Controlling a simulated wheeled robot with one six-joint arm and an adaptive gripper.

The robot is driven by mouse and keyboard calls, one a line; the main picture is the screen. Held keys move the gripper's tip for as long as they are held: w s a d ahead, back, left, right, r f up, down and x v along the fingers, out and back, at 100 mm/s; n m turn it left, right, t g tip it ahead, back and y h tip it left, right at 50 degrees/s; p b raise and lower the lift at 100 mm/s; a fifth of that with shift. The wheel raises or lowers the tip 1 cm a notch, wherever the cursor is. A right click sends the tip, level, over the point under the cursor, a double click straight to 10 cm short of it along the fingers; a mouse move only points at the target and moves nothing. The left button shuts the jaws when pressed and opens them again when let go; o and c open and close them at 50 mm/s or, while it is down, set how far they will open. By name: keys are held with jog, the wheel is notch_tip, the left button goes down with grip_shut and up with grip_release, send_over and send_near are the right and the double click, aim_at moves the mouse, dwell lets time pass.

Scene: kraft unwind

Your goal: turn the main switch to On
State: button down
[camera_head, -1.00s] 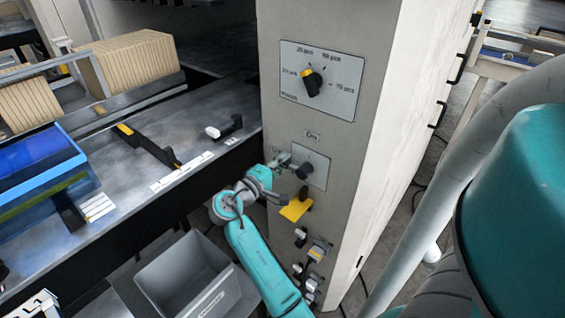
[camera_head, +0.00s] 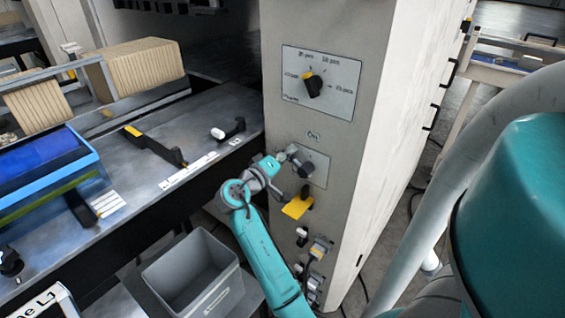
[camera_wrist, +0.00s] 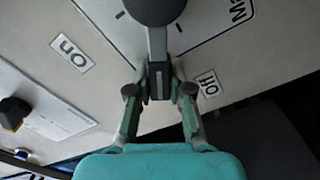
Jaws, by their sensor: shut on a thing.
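The main switch (camera_head: 306,167) is a dark grey rotary knob with a lever on a light plate on the cabinet's front face. An "On" label (camera_head: 313,136) is above it; in the wrist view the "On" label (camera_wrist: 72,51) is left of the lever and the "Off" label (camera_wrist: 208,84) is right. The switch lever (camera_wrist: 157,45) points down between the two labels in the wrist view. My gripper (camera_wrist: 158,82) is shut on the lever's end, one finger on each side. In the head view my gripper (camera_head: 285,156) is at the knob's upper left.
A selector knob (camera_head: 313,85) on a marked plate is higher on the cabinet. A yellow tag (camera_head: 297,207) and several small switches are below the main switch. A grey bin (camera_head: 193,273) stands lower left, beside a machine table (camera_head: 152,118).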

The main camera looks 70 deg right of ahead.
aim_at(312, 146)
jog(key=m, duration=0.1)
jog(key=s+r+m, duration=0.1)
jog(key=m, duration=0.1)
jog(key=shift+s+a+r+m, duration=0.2)
jog(key=shift+s+r+m, duration=0.05)
jog(key=shift+r+m, duration=0.15)
jog(key=m, duration=0.1)
jog(key=s+r+m, duration=0.1)
jog(key=shift+s+a+m, duration=0.15)
jog(key=shift+s+m, duration=0.05)
jog(key=shift+m, duration=0.1)
jog(key=m, duration=0.1)
jog(key=s+m, duration=0.1)
jog(key=m, duration=0.1)
jog(key=shift+s+a+r, duration=0.25)
jog(key=shift+s+r, duration=0.05)
jog(key=shift+s, duration=0.1)
jog(key=shift+s+a+m, duration=0.15)
jog(key=shift+s+m, duration=0.5)
jog(key=shift+m, duration=0.65)
jog(key=c, duration=1)
grip_release()
jog(key=shift+s, duration=0.1)
jog(key=shift+c, duration=0.2)
jog(key=shift+r, duration=0.1)
jog(key=v, duration=1.2)
